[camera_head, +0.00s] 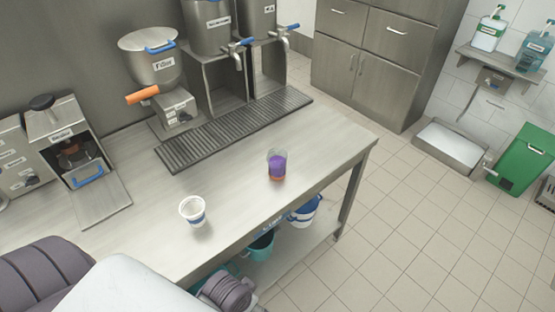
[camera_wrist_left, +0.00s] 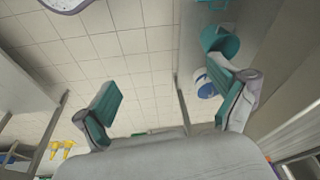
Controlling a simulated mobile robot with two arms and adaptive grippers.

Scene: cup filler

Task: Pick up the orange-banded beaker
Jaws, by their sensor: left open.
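The orange-banded beaker (camera_head: 277,164) stands upright on the steel counter (camera_head: 235,165), near its right front edge. It looks clear, with purple contents and an orange band low down. A white cup with a blue band (camera_head: 193,210) stands to its left. My left gripper (camera_wrist_left: 174,95) is open and empty in the left wrist view, with its two green-padded fingers wide apart over floor tiles. The beaker does not show between them. My left gripper's fingers cannot be made out in the head view. My right gripper is not in view.
A hopper with an orange handle (camera_head: 151,60), tapped steel dispensers (camera_head: 215,25) and a drip grate (camera_head: 235,128) stand at the back. Buckets (camera_head: 262,245) sit on the shelf below the counter. The counter around the beaker is clear.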

